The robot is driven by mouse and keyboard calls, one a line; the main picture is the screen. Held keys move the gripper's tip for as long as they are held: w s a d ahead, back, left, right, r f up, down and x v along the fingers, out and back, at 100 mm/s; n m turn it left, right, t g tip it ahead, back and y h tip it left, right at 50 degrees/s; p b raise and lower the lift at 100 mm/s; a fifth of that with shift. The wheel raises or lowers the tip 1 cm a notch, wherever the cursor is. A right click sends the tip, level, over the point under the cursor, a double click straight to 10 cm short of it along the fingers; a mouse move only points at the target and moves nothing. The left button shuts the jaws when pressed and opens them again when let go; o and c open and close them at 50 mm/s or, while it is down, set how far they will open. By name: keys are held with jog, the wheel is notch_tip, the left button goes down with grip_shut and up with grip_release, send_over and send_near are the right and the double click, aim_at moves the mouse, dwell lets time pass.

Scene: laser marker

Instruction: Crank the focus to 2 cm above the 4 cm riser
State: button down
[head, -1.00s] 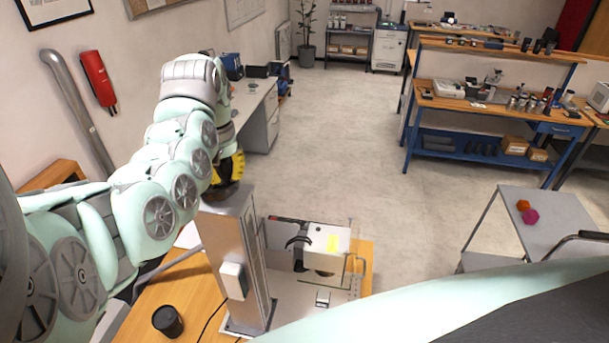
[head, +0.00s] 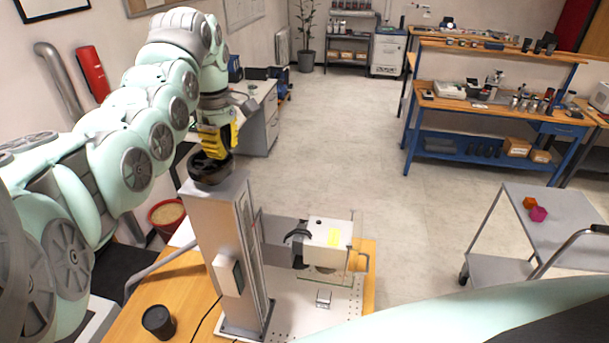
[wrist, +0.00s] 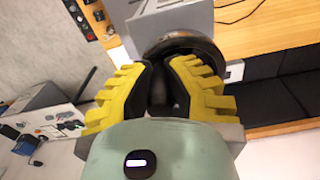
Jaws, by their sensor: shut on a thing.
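The laser marker's grey column (head: 225,235) stands on the wooden bench at the lower left. A dark round crank wheel (head: 208,172) sits on top of the column. My gripper (head: 213,150), with yellow fingers, comes down from above and is shut on the crank's handle. In the wrist view my gripper (wrist: 168,88) closes around a dark upright knob, with the wheel's rim (wrist: 190,45) behind it. The white laser head (head: 328,232) with a yellow label juts right from the column. A small grey block (head: 323,298), perhaps the riser, lies below it on the perforated plate (head: 290,310).
A black cup (head: 159,321) and a cable are on the bench (head: 190,285) left of the column. A red bin (head: 166,215) stands behind. A trolley (head: 560,215) with orange and magenta pieces is at the right. The middle floor is clear.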

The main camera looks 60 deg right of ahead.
jog(key=n+b, duration=0.1)
jog(key=n, duration=0.1)
jog(key=w+n+b, duration=0.1)
jog(key=b, duration=0.1)
jog(key=n+b, duration=0.1)
jog(key=n, duration=0.1)
jog(key=shift+w+d+f+n, duration=0.2)
jog(key=shift+f+n, duration=0.1)
jog(key=n+b, duration=0.2)
jog(key=b, duration=0.1)
jog(key=shift+w, duration=0.25)
jog(key=shift+w+a+r+n+b, duration=0.1)
jog(key=shift+w+n+b, duration=0.05)
jog(key=shift+n+b, duration=0.4)
jog(key=shift+w+r+n+b, duration=0.1)
jog(key=shift+n+b, duration=0.3)
jog(key=shift+n, duration=0.25)
jog(key=c, duration=0.9)
grip_release()
jog(key=shift+o, duration=0.2)
jog(key=shift+r, duration=0.15)
